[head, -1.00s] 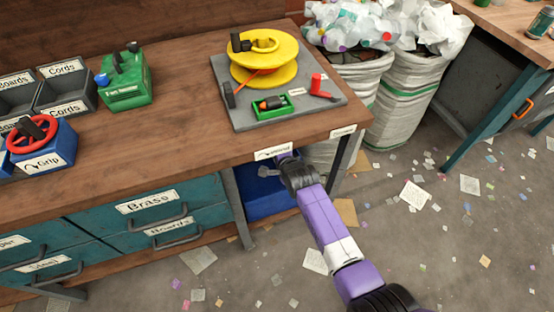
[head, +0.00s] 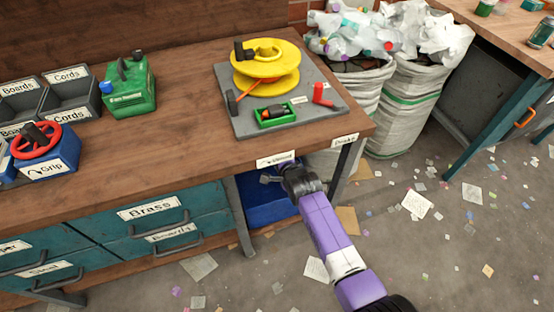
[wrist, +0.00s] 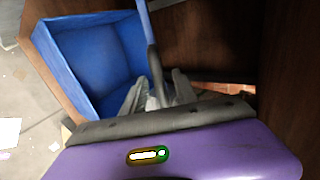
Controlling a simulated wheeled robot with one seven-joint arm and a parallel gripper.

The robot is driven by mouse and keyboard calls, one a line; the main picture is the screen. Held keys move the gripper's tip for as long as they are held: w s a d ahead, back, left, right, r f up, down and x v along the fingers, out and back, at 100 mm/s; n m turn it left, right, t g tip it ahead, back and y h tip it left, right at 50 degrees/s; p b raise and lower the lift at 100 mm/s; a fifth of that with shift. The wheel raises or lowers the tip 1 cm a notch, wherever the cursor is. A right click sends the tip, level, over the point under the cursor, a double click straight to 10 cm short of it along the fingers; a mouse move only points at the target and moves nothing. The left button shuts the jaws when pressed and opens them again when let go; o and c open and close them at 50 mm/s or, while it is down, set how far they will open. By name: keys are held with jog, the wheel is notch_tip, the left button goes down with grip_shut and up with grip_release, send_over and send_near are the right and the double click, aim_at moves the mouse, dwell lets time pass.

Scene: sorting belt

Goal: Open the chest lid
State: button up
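The blue chest (head: 262,212) stands under the workbench, partly hidden by the benchtop and my arm. In the wrist view its blue open inside (wrist: 98,65) shows at the left, empty as far as I can see. Its lid (wrist: 143,18) is raised and seen nearly edge-on, a thin blue strip at the top. A grey handle (wrist: 154,65) runs down from the lid between my fingers. My gripper (wrist: 158,85) appears closed around this handle. In the head view my gripper (head: 288,176) is just under the bench edge, with a grey handle end showing to its left.
The wooden benchtop (head: 190,150) overhangs the chest, with a bench leg (head: 343,170) close to the right of my gripper. Teal drawers (head: 150,222) are to the left. White sacks (head: 405,105) stand at the right. The floor in front has only scattered paper scraps.

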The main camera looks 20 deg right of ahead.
jog(key=p+v, duration=0.1)
jog(key=v, duration=0.6)
jog(key=shift+p, duration=0.4)
jog(key=shift+s+r, duration=0.1)
jog(key=shift+s, duration=0.05)
jog(key=shift+c, duration=0.4)
